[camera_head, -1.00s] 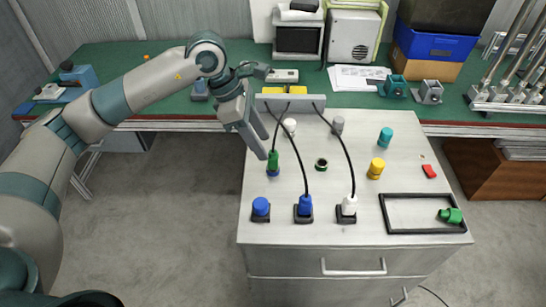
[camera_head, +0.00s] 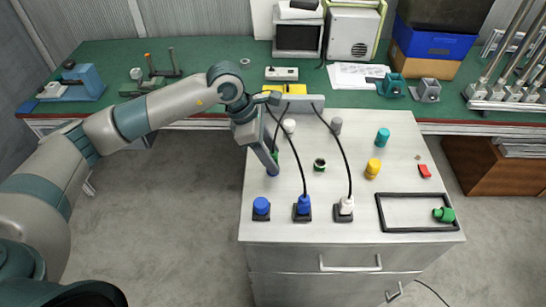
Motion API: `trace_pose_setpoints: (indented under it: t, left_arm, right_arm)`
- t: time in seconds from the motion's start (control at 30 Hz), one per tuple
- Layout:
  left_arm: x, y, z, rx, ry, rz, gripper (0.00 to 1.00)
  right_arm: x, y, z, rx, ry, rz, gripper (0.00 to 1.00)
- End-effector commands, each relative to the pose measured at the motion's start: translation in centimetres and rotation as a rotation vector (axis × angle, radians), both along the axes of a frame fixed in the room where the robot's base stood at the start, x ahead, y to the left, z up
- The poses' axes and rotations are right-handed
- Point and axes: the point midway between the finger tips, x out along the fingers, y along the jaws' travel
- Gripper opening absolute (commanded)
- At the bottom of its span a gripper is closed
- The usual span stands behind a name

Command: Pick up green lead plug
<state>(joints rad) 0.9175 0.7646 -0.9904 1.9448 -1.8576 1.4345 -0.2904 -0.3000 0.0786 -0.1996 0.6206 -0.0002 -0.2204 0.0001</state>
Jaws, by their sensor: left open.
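The green lead plug (camera_head: 277,154) stands at the back left of the grey cabinet top, with a black lead rising from it. It is mostly hidden behind my left gripper (camera_head: 271,165). A bit of blue shows at its foot. My left gripper is open, pointing down, with its fingers right at the plug. I cannot tell whether the fingers touch it or straddle it. My right gripper is not in view.
A blue plug (camera_head: 304,204) and a white plug (camera_head: 346,204) with black leads stand in front. A blue cap (camera_head: 261,206), yellow cylinder (camera_head: 373,168), teal cylinder (camera_head: 382,137) and black frame (camera_head: 413,229) with a green connector (camera_head: 443,214) share the cabinet top.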

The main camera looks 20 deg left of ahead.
Motion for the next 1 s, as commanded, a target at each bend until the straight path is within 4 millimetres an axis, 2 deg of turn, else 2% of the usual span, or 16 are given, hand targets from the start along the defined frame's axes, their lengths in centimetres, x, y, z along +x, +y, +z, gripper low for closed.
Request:
trace_pose_setpoints:
  t: [0.03, 0.2, 0.63, 0.67, 0.8, 0.83, 1.0]
  left_arm:
    - [-0.1, -0.2, -0.4, 0.001, 0.005, 0.0, 0.44]
    - [0.1, -0.5, -1.3, 0.0, 0.0, 0.001, 0.44]
    - [0.1, -0.5, -1.4, 0.0, 0.0, 0.0, 0.44]
    - [0.1, -0.5, -1.4, 0.0, 0.0, 0.0, 0.39]
    - [0.1, -0.5, -1.4, 0.0, 0.0, 0.0, 0.06]
    - [0.1, -0.5, -1.4, 0.0, 0.0, 0.0, 0.0]
    - [0.1, -0.5, -1.4, 0.0, 0.0, 0.0, 0.0]
  right_arm:
    - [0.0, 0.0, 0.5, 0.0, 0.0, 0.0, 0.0]
    - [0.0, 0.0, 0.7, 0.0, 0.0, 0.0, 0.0]
    - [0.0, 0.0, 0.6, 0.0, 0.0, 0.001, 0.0]
    - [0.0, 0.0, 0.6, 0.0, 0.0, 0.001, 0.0]
    - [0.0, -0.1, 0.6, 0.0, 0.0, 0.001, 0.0]
    - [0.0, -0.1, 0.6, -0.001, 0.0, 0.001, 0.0]
    - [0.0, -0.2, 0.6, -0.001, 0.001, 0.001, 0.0]
